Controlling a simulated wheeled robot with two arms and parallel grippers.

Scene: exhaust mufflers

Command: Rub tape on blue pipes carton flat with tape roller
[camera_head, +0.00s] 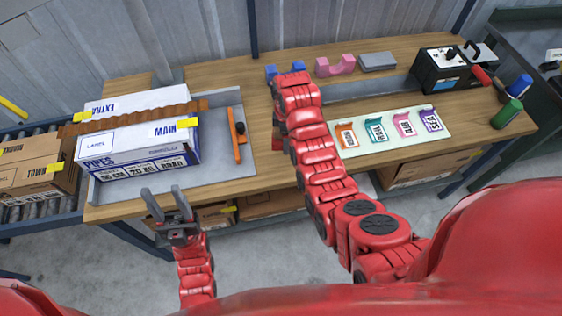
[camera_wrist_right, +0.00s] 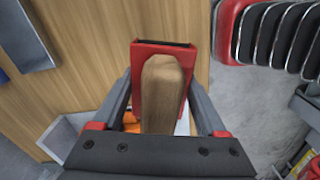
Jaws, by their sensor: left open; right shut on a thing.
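The blue-and-white pipes carton (camera_head: 150,150) lies on the grey tray at the left of the table in the head view. A wavy brown tape strip (camera_head: 130,118) runs across its top and overhangs the right side; it does not look flat. My left gripper (camera_head: 168,195) is open and empty in front of the carton, near the table's front edge. In the right wrist view, my right gripper (camera_wrist_right: 160,105) is shut on the wooden handle of a red-framed tool (camera_wrist_right: 162,85), apparently the tape roller. In the head view, this gripper and tool are not visible.
An orange tool (camera_head: 237,140) lies on the grey tray (camera_head: 240,170), right of the carton. Coloured label cards (camera_head: 375,130) lie on a pale mat to the right. A black machine (camera_head: 445,72) stands at the back right.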

